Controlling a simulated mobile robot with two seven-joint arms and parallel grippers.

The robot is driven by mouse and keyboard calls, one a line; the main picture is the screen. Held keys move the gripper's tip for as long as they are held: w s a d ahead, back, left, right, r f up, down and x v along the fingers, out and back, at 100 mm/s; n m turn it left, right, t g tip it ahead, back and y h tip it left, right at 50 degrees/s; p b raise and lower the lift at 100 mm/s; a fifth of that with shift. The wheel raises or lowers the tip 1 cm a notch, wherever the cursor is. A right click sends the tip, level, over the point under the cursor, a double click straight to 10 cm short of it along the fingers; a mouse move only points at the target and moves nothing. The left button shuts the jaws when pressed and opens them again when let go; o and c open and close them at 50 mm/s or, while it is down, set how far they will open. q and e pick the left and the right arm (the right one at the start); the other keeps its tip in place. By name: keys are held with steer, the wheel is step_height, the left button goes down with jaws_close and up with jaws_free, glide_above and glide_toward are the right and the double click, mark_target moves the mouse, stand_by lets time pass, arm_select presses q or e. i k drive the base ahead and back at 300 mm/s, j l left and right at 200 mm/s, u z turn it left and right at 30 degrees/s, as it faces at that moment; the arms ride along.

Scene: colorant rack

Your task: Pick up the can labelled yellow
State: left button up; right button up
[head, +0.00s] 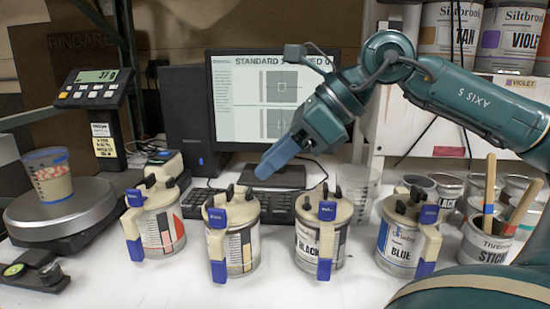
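Several lidded cans with cream lids and blue-tipped handles stand in a row on the white table. The third reads BLACK (308,243) and the fourth reads BLUE (400,245). The far left can (165,232) shows a white label with a red patch. The second can (243,246) has its label largely hidden by its handle. I cannot read the word yellow on any can. My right gripper (266,172) points down and left, above and behind the second and third cans. Its blue fingers are seen side-on, so their gap is hidden. My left gripper is out of view.
A scale (62,216) holding a cup (50,178) is at the left. A keyboard (278,206) and monitor (270,95) stand behind the cans. A pot of stir sticks (484,247) and small tins are at the right.

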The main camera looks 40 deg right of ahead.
mark_target(234, 252)
steer(key=k+j, duration=0.35)
steer(key=j, duration=0.15)
steer(key=k+j, duration=0.75)
steer(key=j, duration=0.25)
